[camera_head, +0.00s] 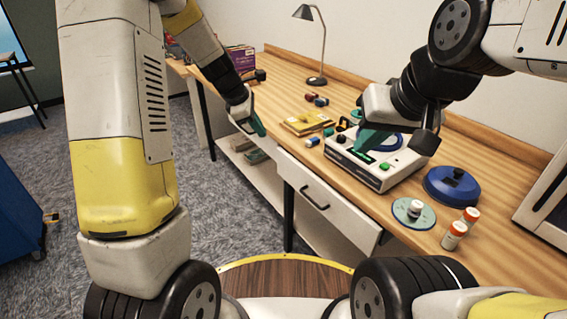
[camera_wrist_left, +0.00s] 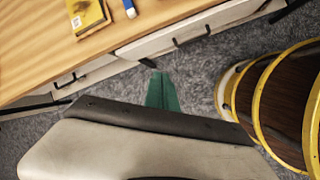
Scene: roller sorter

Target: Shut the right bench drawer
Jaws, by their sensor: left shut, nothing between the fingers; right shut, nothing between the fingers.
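The right bench drawer (camera_head: 338,213) has a white front with a dark bar handle (camera_head: 315,197). Its front seems to stand slightly out from the bench edge, with a dark gap at its right end; how far is hard to tell. In the left wrist view, the drawer front (camera_wrist_left: 205,30) is at the upper middle. My left gripper (camera_head: 259,128) is shut and empty, in front of the bench and left of this drawer; its green fingers (camera_wrist_left: 161,82) point towards the drawer's left end. My right gripper (camera_head: 371,143) is shut and empty above the bench top, over the white device.
On the bench (camera_head: 280,90) are a white device (camera_head: 375,178), a blue round lid (camera_head: 452,185), a disc (camera_head: 404,217), orange-capped bottles (camera_head: 454,235), a yellow book (camera_head: 305,122) and a lamp (camera_head: 317,80). A low shelf (camera_head: 238,160) holds small items. Carpet lies in front.

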